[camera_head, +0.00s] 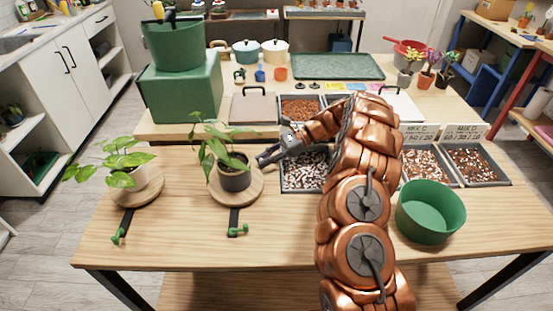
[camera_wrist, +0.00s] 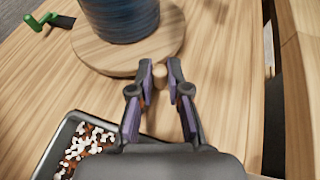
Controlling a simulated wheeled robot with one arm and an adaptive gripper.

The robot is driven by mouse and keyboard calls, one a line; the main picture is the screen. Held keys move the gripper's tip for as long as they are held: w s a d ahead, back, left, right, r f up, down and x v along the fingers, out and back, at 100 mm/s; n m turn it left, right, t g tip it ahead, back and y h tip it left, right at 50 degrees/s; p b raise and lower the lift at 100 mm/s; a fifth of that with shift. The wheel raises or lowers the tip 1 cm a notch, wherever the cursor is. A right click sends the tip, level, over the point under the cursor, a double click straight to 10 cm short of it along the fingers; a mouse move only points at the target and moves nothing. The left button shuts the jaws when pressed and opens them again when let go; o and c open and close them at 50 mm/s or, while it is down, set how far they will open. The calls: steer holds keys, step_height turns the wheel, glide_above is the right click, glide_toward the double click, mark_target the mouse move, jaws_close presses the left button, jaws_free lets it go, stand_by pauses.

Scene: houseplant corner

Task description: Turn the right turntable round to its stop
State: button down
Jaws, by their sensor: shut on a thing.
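The right turntable (camera_head: 240,197) is a round wooden disc on the table. A dark pot (camera_head: 234,176) with a leafy plant stands on it. In the wrist view the turntable (camera_wrist: 95,53) fills the top, with the pot (camera_wrist: 120,15) on it. A dark bar with a green knob (camera_head: 237,230) lies at its front side. My gripper (camera_head: 266,160) is at the turntable's right rear edge. In the wrist view my gripper (camera_wrist: 160,70) has its two fingers on either side of a small wooden peg (camera_wrist: 159,78) at the rim, shut on it.
The left turntable (camera_head: 138,190) carries another potted plant, with its own green knob (camera_head: 117,236). A tray of pebble mix (camera_head: 303,171) is close to my gripper, also in the wrist view (camera_wrist: 62,135). A green bowl (camera_head: 430,211) stands right of my arm. The table front is clear.

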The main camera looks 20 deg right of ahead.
steer(key=shift+a+f, duration=0.1)
steer(key=shift+a, duration=0.1)
stand_by(0.4)
steer(key=c, duration=1.1)
jaws_free()
steer(key=shift+c, duration=0.2)
steer(key=shift+w, duration=0.1)
steer(key=shift+d, duration=0.1)
steer(key=v, duration=0.7)
steer(key=shift+d, duration=0.2)
steer(key=shift+w, duration=0.1)
